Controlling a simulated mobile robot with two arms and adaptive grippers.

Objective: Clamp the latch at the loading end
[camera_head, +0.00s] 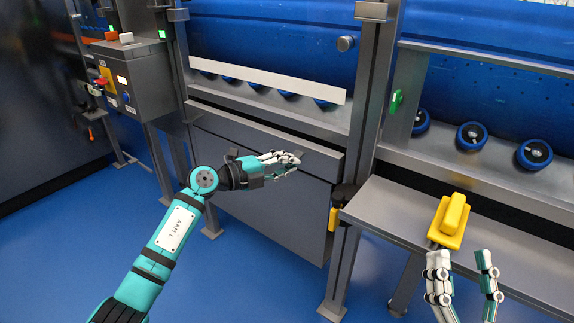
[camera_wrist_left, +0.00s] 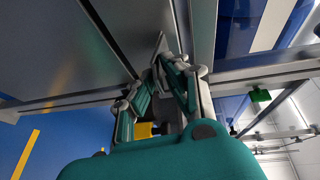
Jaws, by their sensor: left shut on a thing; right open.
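My left gripper (camera_head: 297,158) is in front of the grey lower panel (camera_head: 255,175) of the machine. Its fingers are shut on a thin grey tab, which shows at the fingertips in the left wrist view (camera_wrist_left: 160,46); it looks like part of the latch, but the fingers hide much of it. A black knob (camera_head: 343,194) with a yellow piece (camera_head: 333,218) below it is on the post to the right of this gripper. My right gripper (camera_head: 464,262) is open and empty at the lower right, over the grey bench.
A yellow block (camera_head: 450,222) lies on the grey bench (camera_head: 385,208), just beyond my right gripper. Blue wheels (camera_head: 471,136) line the machine under the blue drums. A control box (camera_head: 130,75) stands at the left. The blue floor (camera_head: 70,230) at left is clear.

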